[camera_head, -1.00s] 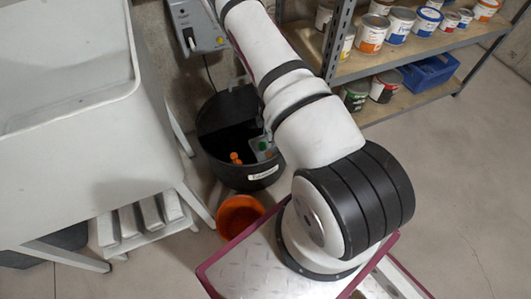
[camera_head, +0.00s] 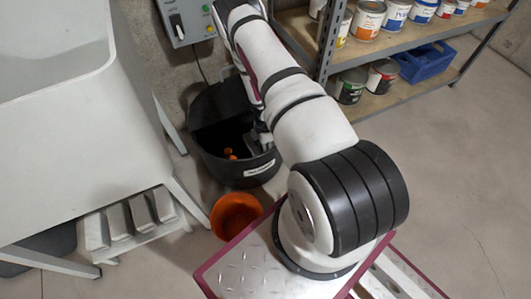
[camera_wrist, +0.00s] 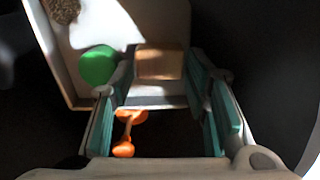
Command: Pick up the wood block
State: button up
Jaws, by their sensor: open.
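The wood block (camera_wrist: 160,63) is a tan, flat-faced piece in the wrist view, lit on its front face. It lies in a pale box-like container (camera_wrist: 75,95), just ahead of and between my fingers. My gripper (camera_wrist: 162,88) is open, with teal pads on either side, and nothing is clamped in it. Whether the pads reach beside the block is hard to tell. In the head view my gripper (camera_head: 262,142) is down at the black tub (camera_head: 215,165), partly hidden by my arm. The block cannot be made out there.
A green ball (camera_wrist: 98,65) sits close to the left finger. An orange knobbed object (camera_wrist: 125,130) lies below, and a brown textured thing (camera_wrist: 62,10) is at upper left. An orange bucket (camera_head: 235,214) stands before the tub. A paint shelf (camera_head: 400,95) is at right.

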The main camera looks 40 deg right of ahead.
jog(key=shift+f, duration=0.55)
jog(key=shift+r, duration=0.1)
jog(key=c, duration=0.5)
